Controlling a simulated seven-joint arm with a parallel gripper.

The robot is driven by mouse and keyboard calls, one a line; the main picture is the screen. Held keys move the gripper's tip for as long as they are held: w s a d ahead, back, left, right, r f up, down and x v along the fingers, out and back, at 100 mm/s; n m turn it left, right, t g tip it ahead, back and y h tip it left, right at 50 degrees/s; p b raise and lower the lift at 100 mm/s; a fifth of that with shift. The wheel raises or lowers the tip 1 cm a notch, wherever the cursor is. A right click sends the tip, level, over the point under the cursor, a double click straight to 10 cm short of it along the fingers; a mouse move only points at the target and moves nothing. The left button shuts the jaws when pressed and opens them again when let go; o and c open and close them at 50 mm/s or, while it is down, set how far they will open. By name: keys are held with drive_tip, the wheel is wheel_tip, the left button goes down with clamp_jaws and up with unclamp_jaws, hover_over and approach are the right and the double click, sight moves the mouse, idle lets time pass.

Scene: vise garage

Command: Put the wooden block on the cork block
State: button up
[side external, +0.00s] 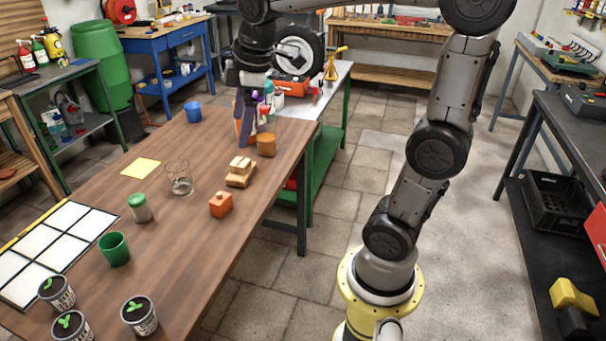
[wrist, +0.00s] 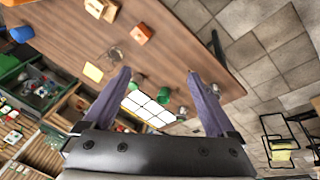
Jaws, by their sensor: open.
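My gripper (side external: 248,138) hangs over the far right part of the table, its purple fingers apart. In the wrist view the fingers (wrist: 158,75) are wide apart with nothing held between them. An orange-brown block (side external: 266,145) stands close beside the fingertips, near the table's right edge. A tan, stepped, car-shaped piece (side external: 240,172) lies nearer the camera. An orange block (side external: 221,204) with a small knob sits nearer still; it also shows in the wrist view (wrist: 142,34). I cannot tell for certain which of these are the wooden block and the cork block.
A clear glass (side external: 179,178), a yellow note (side external: 140,168) and a blue cup (side external: 193,112) are left of the blocks. A green-lidded jar (side external: 140,208), a green cup (side external: 114,249), several plant pots and a white grid board (side external: 62,238) occupy the near left. The table's near right is clear.

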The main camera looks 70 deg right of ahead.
drive_tip(key=s+a+f+m+t, duration=0.1)
drive_tip(key=s+a+f+m, duration=0.1)
drive_tip(key=s, duration=0.5)
drive_tip(key=s+a+f+m+t, duration=0.1)
drive_tip(key=s+a+f+m, duration=0.2)
drive_tip(key=s, duration=0.4)
drive_tip(key=shift+s+a+m+y, duration=0.35)
drive_tip(key=shift+a+m+y, duration=0.05)
drive_tip(key=shift+a+m, duration=0.55)
